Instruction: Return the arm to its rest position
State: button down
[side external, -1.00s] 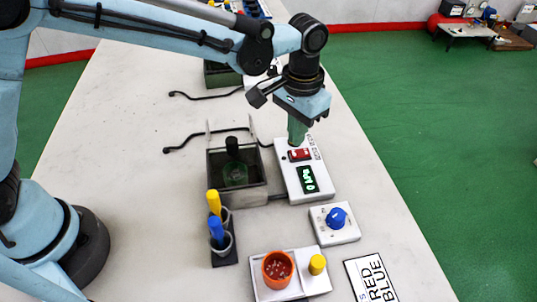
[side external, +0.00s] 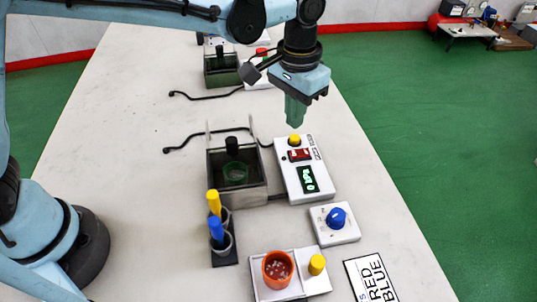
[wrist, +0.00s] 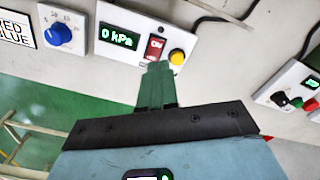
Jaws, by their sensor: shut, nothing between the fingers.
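My gripper (side external: 294,122) is shut and empty, with its green fingers pointing down. It hangs above the white control box (side external: 318,193), apart from it as far as the side view shows. The box has a yellow button (side external: 295,139), a red switch (side external: 300,155) and a lit green display (side external: 308,179).
An open grey tank (side external: 262,198) stands left of the box. A holder with blue (side external: 217,231) and yellow (side external: 214,202) handled tools, a blue dial box (side external: 350,236) and an orange cup (side external: 278,284) stand nearer. A second station (side external: 220,80) lies farther back.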

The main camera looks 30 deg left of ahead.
jog(key=s+a+r+n+t, duration=0.1)
jog(key=s+a+t, duration=0.1)
jog(key=s+a, duration=0.2)
jog(key=s+a+r+n+t, duration=0.1)
jog(key=s+a, duration=0.3)
jog(key=a, duration=0.6)
jog(key=s+a+r+n+t, duration=0.1)
jog(key=s+a+t, duration=0.3)
jog(key=a, duration=0.3)
jog(key=shift+s+a, duration=0.3)
jog(key=shift+a, duration=0.05)
jog(key=w+d+r+n+g, duration=0.2)
jog(key=w+d+r, duration=0.3)
jog(key=w+d+n+g, duration=0.2)
jog(key=w+d+n, duration=0.1)
jog(key=d, duration=0.6)
jog(key=w+d+f+n+g, duration=0.1)
jog(key=w+d+n+g, duration=0.2)
jog(key=w+d, duration=0.3)
jog(key=d+n, duration=0.1)
jog(key=d, duration=0.3)
jog(key=shift+f, duration=0.15)
